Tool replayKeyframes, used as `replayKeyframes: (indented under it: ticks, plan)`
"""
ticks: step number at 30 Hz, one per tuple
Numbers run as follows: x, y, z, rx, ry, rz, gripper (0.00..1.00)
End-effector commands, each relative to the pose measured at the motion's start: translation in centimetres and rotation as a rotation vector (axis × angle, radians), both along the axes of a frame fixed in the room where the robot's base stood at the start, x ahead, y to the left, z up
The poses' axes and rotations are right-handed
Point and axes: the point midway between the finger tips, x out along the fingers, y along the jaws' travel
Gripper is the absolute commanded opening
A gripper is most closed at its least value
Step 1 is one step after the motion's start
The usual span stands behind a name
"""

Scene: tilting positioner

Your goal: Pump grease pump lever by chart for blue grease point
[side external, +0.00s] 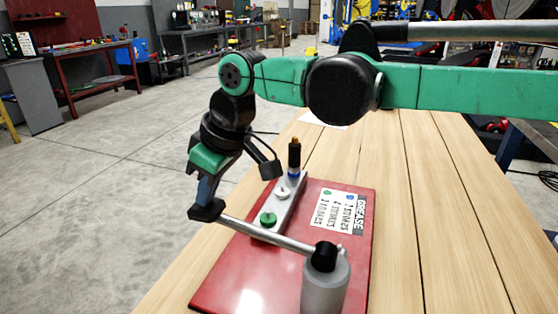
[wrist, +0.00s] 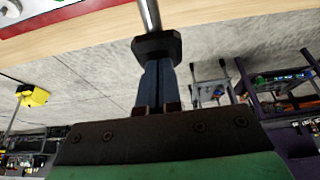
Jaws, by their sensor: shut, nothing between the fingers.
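The grease pump (side external: 326,285) is a grey cylinder with a black head on a red base plate (side external: 235,275). Its metal lever (side external: 270,236) runs left, sloping slightly up, to a black end piece (side external: 206,210). My gripper (side external: 205,203) is shut, its fingertips at that end piece; in the wrist view the shut fingers (wrist: 157,65) meet it, and contact is unclear. A grey block (side external: 262,231) carries green (side external: 268,218), white (side external: 283,193) and blue (side external: 293,175) grease points. A black, brown-topped fitting (side external: 294,155) stands on the blue one. The chart (side external: 338,211) lists strokes per colour; its digits are unclear.
The base plate lies on a wooden table (side external: 440,220), clear to the right. The table's left edge drops to a concrete floor (side external: 90,220). Workbenches (side external: 95,75) stand far behind. My arm spans above the plate.

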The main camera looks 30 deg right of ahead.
Motion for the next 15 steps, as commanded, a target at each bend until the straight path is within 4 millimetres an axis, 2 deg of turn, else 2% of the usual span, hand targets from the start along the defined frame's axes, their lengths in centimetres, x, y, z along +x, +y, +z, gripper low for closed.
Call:
replayKeyframes:
  ticks: [15]
  plan:
    - [0.0,-0.1,-3.2,-0.003,0.003,0.000,0.00]
